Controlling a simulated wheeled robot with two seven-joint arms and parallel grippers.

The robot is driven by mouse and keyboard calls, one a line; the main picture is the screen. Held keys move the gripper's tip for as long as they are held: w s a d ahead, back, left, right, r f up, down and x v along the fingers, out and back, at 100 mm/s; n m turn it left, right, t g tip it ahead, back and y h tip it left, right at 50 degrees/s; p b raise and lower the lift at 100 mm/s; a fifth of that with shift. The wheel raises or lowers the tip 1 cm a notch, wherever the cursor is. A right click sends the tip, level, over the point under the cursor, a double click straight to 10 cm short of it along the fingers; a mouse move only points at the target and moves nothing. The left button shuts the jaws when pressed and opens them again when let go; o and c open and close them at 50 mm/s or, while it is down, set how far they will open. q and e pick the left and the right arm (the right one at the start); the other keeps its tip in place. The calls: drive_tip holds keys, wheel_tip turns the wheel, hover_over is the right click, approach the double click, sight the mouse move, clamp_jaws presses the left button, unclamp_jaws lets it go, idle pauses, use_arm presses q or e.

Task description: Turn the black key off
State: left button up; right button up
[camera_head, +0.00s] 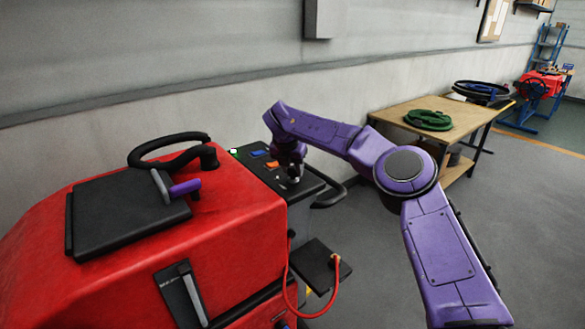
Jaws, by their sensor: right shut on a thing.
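The black control panel (312,183) is on the rear of the red scrubber machine. My right gripper (293,179) points down onto this panel from above. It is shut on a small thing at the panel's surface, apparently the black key. The fingers and wrist hide the key, so I cannot make out its angle. My left gripper is not in view.
The red scrubber body (120,250) with a black lid (125,212) and a black hose (175,150) fills the lower left. Orange and blue switches (258,154) sit beside my gripper. A black handle (330,190) rims the panel. A wooden table (450,120) holds a green coil (428,120).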

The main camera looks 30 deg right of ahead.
drive_tip(key=shift+n, duration=0.3)
drive_tip(key=shift+n+t+y+b, duration=0.35)
drive_tip(key=shift+n+b, duration=0.35)
drive_tip(key=shift+n, duration=0.3)
drive_tip(key=n, duration=0.2)
drive_tip(key=shift+s+d+n+t+y, duration=0.1)
drive_tip(key=shift+n+t+y, duration=0.2)
drive_tip(key=shift+t+y, duration=0.05)
drive_tip(key=n+y, duration=0.1)
drive_tip(key=n, duration=0.1)
drive_tip(key=shift+d+r+n+p, duration=0.1)
drive_tip(key=shift+r+n+p, duration=0.05)
drive_tip(key=shift+n+p, duration=0.2)
drive_tip(key=shift+d+n+t+y+p, duration=0.15)
drive_tip(key=shift+n+y+p, duration=0.3)
drive_tip(key=shift+n, duration=0.55)
drive_tip(key=shift+a+n+t+y+p, duration=0.15)
drive_tip(key=shift+n+y+p, duration=0.3)
drive_tip(key=shift+n, duration=0.5)
drive_tip(key=shift+d, duration=0.1)
drive_tip(key=o, duration=1)
drive_tip(key=shift+o, duration=0.2)
